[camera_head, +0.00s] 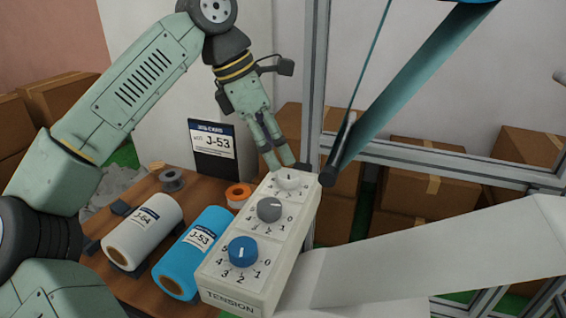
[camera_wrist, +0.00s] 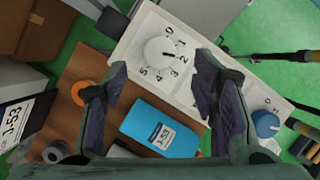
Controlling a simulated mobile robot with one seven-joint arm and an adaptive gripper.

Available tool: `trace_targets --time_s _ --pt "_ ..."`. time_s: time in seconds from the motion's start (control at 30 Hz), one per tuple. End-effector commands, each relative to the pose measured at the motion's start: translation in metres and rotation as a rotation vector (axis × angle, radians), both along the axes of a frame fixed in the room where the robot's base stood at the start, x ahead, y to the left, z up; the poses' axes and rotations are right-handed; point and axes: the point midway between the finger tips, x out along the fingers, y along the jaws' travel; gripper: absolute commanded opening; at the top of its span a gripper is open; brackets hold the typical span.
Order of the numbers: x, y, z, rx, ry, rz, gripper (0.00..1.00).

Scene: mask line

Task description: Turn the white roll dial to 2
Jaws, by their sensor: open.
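The tension panel (camera_head: 215,278) is a cream box with three dials in a row. The white dial (camera_head: 288,180) is at its far end, below my gripper (camera_head: 282,163), whose fingers partly cover it. In the wrist view the white dial (camera_wrist: 157,50) sits beyond and between the open fingertips (camera_wrist: 162,65), with no visible contact. Its dark mark points right, toward the stretch between 1 and 2; the exact setting is hard to tell. The grey dial (camera_head: 269,209) is in the middle and the blue dial (camera_head: 242,251) at the near end.
A white roll (camera_head: 143,232) and a blue roll (camera_head: 192,252) lie left of the panel on a wooden table. An orange roll (camera_head: 238,194) and a J-53 card stand (camera_head: 213,150) are close by. A metal frame post (camera_head: 313,100) and dark roller (camera_head: 338,155) stand close right of my gripper.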

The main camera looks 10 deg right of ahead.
Motion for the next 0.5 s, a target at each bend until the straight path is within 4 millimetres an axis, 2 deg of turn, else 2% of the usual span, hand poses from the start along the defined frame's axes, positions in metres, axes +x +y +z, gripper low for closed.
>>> trace_targets --time_s 0.1,0.2,0.33,0.5 --pt "0.001 0.009 0.024 0.000 -0.001 0.003 0.53" --pt "0.001 0.016 0.039 0.000 -0.001 0.003 0.53" --pt "0.001 0.021 0.051 0.000 0.000 0.001 0.53" --pt "0.000 0.023 0.056 0.001 0.001 0.000 0.53"
